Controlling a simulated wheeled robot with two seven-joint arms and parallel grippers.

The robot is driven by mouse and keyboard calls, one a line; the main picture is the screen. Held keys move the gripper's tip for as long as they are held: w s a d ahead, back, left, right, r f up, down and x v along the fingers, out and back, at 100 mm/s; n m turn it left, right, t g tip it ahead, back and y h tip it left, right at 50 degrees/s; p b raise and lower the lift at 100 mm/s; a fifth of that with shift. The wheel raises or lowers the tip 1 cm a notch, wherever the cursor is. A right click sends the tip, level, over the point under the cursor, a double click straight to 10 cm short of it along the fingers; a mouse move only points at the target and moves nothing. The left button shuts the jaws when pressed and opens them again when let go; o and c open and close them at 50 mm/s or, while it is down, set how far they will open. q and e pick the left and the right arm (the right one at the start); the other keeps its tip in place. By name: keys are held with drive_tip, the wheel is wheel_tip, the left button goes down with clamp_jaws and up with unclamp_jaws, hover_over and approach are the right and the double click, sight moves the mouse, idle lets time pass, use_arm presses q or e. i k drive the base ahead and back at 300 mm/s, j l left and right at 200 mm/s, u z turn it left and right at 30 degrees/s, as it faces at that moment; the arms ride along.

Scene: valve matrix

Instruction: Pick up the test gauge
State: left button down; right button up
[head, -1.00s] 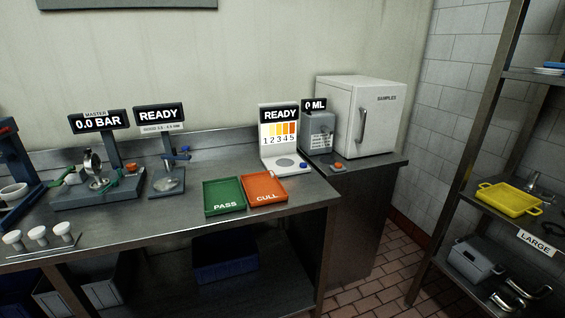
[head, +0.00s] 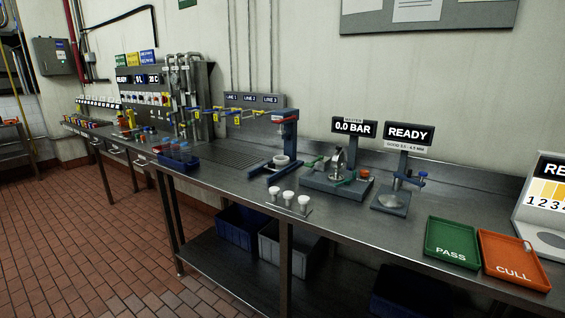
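A round metal piece with a dial-like rim (head: 337,161) stands upright on a dark grey test stand (head: 318,186) on the long steel bench. It may be the test gauge; its face is too small to read. Green and orange-red parts sit at the right side of the stand. Neither of my grippers shows in the head view.
Right of the stand are a measuring stand (head: 391,199) under a "READY" display, a green PASS tray (head: 452,262) and an orange CULL tray (head: 513,276). Several white-topped pieces stand in front. Left are a blue press frame (head: 287,140) and blue bin (head: 179,161). The tiled floor is clear at left.

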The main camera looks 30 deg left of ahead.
sight(338, 158)
drive_tip(key=u, duration=0.5)
drive_tip(key=i+j+z, duration=0.25)
drive_tip(key=i+z, duration=0.2)
drive_tip(key=i+j+z, duration=0.5)
drive_tip(key=i+z, duration=0.1)
drive_tip(key=z, duration=0.2)
